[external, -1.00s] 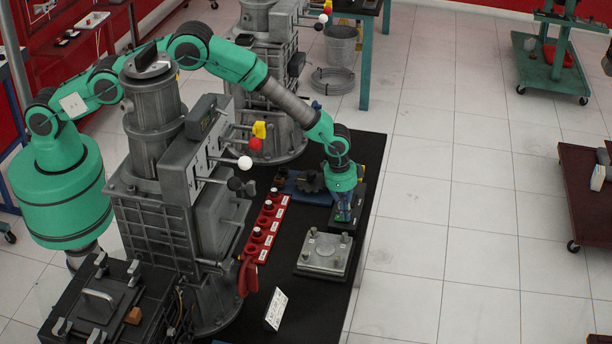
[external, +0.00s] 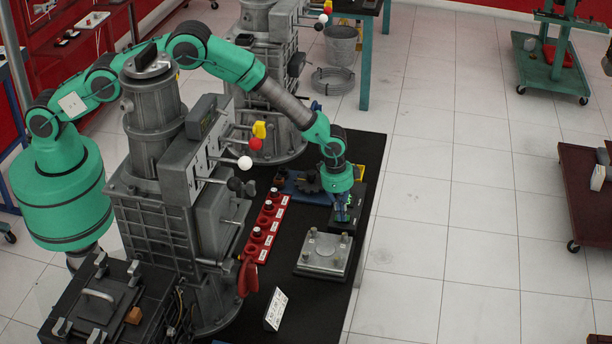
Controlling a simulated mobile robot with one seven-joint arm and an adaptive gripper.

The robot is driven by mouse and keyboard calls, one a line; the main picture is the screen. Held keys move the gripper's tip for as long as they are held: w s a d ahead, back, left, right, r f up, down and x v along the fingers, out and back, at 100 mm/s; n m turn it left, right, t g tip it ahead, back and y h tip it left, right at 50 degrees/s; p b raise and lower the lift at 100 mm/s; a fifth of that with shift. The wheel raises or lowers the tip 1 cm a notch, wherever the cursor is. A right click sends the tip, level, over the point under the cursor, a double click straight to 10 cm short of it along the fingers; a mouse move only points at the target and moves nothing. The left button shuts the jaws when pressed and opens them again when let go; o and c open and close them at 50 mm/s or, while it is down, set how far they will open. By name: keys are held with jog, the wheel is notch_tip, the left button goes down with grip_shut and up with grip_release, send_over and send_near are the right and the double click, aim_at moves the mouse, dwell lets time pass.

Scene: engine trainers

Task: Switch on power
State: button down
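My gripper (external: 342,215) points down over a small dark box (external: 358,207) near the right edge of the black bench top. Its fingertips are at or just above the box; I cannot tell whether they touch it. The fingers are small and partly merge with the dark box, so their opening does not show clearly. No power switch can be made out on the box, as my gripper covers part of it.
A grey metal plate with several posts (external: 324,254) lies in front of the box. A red strip with black knobs (external: 265,230) is to the left. A blue tray (external: 306,190) with a dark gear-like part (external: 308,182) lies behind. Levers with coloured balls (external: 245,163) stick out from the engine trainer.

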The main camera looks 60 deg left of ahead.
aim_at(335, 218)
jog(key=shift+r, duration=0.1)
dwell(0.4)
jog(key=shift+r, duration=0.45)
notch_tip(335, 218, up, 13)
jog(key=s+a+p, duration=0.1)
jog(key=shift+s+a+f, duration=0.15)
jog(key=shift+s+a, duration=0.05)
jog(key=shift+w+a+f+t+h+b, duration=0.2)
jog(key=shift+t+h+b, duration=0.15)
jog(key=shift+b, duration=1.5)
jog(key=a+b, duration=0.1)
jog(key=b, duration=0.3)
jog(key=shift+w+r+t+h, duration=0.15)
jog(key=shift+r+t+h, duration=0.2)
jog(key=shift+r, duration=0.05)
jog(key=shift+r+b, duration=0.1)
jog(key=shift+b, duration=0.2)
